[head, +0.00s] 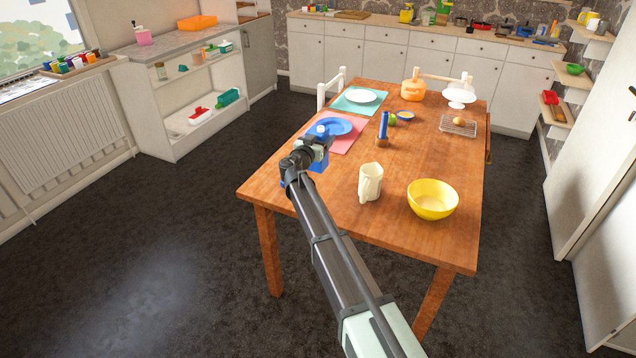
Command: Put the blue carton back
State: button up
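A blue carton (319,165) with a pale cap shows at the left edge of the wooden table (425,165). It is partly hidden behind my gripper (318,150). My gripper is at the carton, at the end of my arm reaching in from the lower right. The fingers are too small and covered to tell whether they are closed on the carton. I cannot tell whether the carton rests on the table or is held above it.
A blue plate (334,127) on a pink mat, a blue cylinder (384,124), a cream jug (370,182) and a yellow bowl (432,199) stand near. White shelves (183,135) are left, wall shelves (553,113) right. The table's middle has free room.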

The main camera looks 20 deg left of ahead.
jog(key=shift+f, duration=4.8)
jog(key=shift+f, duration=0.1)
jog(key=o, duration=1.4)
jog(key=shift+c, duration=0.2)
jog(key=shift+s, duration=0.25)
jog(key=s, duration=1.1)
jog(key=shift+s, duration=0.25)
